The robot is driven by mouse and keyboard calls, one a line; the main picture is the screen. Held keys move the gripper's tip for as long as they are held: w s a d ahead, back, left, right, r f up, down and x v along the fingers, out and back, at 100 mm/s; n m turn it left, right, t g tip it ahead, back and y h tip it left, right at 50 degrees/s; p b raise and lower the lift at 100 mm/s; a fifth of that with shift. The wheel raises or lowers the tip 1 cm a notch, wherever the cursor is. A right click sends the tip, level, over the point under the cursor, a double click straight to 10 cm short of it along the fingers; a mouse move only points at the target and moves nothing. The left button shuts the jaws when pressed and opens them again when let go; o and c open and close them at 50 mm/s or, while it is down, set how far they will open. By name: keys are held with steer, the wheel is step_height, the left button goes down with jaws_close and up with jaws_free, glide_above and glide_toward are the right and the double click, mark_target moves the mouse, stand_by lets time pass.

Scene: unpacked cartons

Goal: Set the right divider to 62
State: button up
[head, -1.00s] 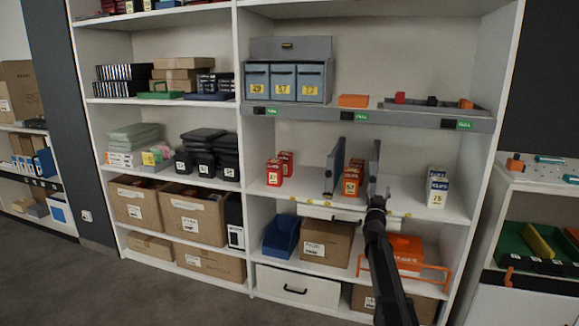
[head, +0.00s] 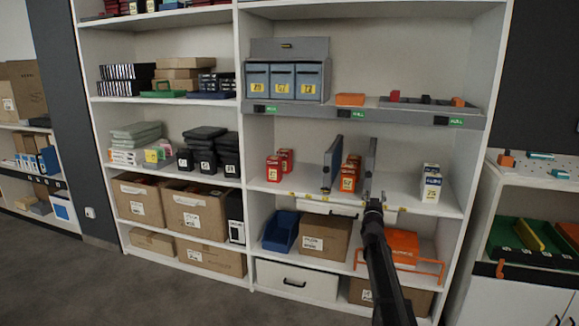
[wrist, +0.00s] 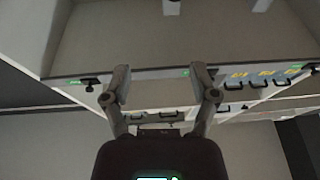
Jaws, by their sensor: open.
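The right divider (head: 371,166) is a thin grey upright plate on the middle shelf of the right-hand bay. The left divider (head: 332,166) is a similar grey plate, with red-orange boxes (head: 348,178) standing between the two. My gripper (head: 373,204) is in front of the shelf edge, just below the right divider's front end in the head view. Contact cannot be told. In the wrist view my gripper (wrist: 162,92) has its two fingers wide apart with nothing between them. The scale numbers on the shelf edge are too small to read.
Blue-and-white boxes (head: 431,184) stand right of the right divider, with bare shelf between. Red boxes (head: 273,170) stand left of the left divider. Above is a shelf with grey bins (head: 284,82); below are cartons (head: 325,238) and an orange box (head: 403,243).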

steer(key=s+a+f+n+g+y, duration=0.25)
steer(key=s+a+f+g, duration=0.3)
steer(key=s+f, duration=0.35)
steer(key=s+a+f+n+g+y, duration=0.1)
steer(key=s+a+f+g+y, duration=0.4)
steer(key=s+f, duration=0.3)
steer(key=s+a+f+g+h, duration=0.1)
steer(key=s+f+g, duration=0.15)
steer(key=s, duration=0.65)
steer(key=s+a+f+g, duration=0.15)
steer(key=s+g, duration=0.25)
steer(key=s, duration=0.5)
steer(key=s+a+f+g+h, duration=0.1)
steer(key=s+f+g, duration=0.2)
steer(key=s, duration=0.5)
step_height(320, 180, up, 33)
steer(key=s+p, duration=0.1)
steer(key=p, duration=3.2)
steer(key=shift+s+m+g, duration=0.25)
steer(key=shift+m+g, duration=0.1)
steer(key=shift+g, duration=0.05)
